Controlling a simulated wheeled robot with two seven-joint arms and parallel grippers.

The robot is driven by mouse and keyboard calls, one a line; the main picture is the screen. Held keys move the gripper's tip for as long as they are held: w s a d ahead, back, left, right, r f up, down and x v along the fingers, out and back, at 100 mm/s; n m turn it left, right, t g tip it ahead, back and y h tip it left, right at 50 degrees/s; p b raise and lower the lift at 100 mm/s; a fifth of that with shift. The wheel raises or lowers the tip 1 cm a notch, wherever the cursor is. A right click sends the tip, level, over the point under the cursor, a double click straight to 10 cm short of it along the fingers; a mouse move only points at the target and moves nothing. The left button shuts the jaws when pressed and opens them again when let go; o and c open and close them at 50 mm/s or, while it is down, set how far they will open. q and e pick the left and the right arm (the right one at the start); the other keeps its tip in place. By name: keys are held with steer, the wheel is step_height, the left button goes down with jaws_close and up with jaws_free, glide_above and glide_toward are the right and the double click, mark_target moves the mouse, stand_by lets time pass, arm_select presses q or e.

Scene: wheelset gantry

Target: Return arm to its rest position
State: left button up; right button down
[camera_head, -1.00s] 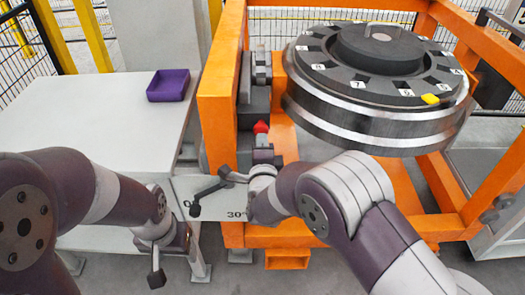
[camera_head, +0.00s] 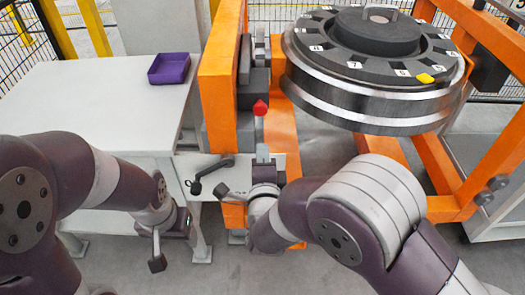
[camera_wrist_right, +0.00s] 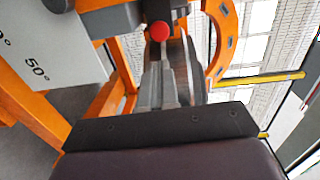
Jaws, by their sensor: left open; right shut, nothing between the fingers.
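My right gripper (camera_head: 263,152) is shut and empty, pointing away from me below the red knob (camera_head: 260,108) at the orange gantry frame (camera_head: 220,75). In the right wrist view its closed fingers (camera_wrist_right: 158,85) point toward the red knob (camera_wrist_right: 160,32), which shows just beyond the tips; a grey stem is partly visible there. My left gripper (camera_head: 177,224) is open and empty at the lower left, beside the white table's front edge. Its fingers are hard to make out.
A large wheel (camera_head: 370,95) with a yellow marker (camera_head: 425,78) lies in the gantry. A black crank lever (camera_head: 210,173) sits on the angle-scale panel (camera_head: 190,165) left of my right gripper. A purple tray (camera_head: 169,68) stands on the otherwise clear white table (camera_head: 85,100).

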steer(key=s+a+f+n+g+y, duration=0.2)
steer(key=s+f+n+g+y, duration=0.1)
steer(key=s+f+n+g, duration=0.9)
steer(key=s+d+r+n+g+h, duration=0.2)
steer(key=s+d+n, duration=0.15)
steer(key=d, duration=0.45)
steer(key=s+d+r+n+g+h, duration=0.1)
steer(key=s+d+n+g, duration=0.2)
steer(key=d, duration=0.5)
steer(key=w+d+r+p, duration=0.1)
steer(key=d+r+p, duration=0.1)
steer(key=r+p, duration=0.6)
steer(key=w+d+r+t+p, duration=0.1)
steer(key=d+r+p, duration=0.1)
steer(key=r+p, duration=0.7)
steer(key=shift+r+m+h, duration=0.3)
steer(key=shift+r+m, duration=0.05)
steer(key=shift+r, duration=0.5)
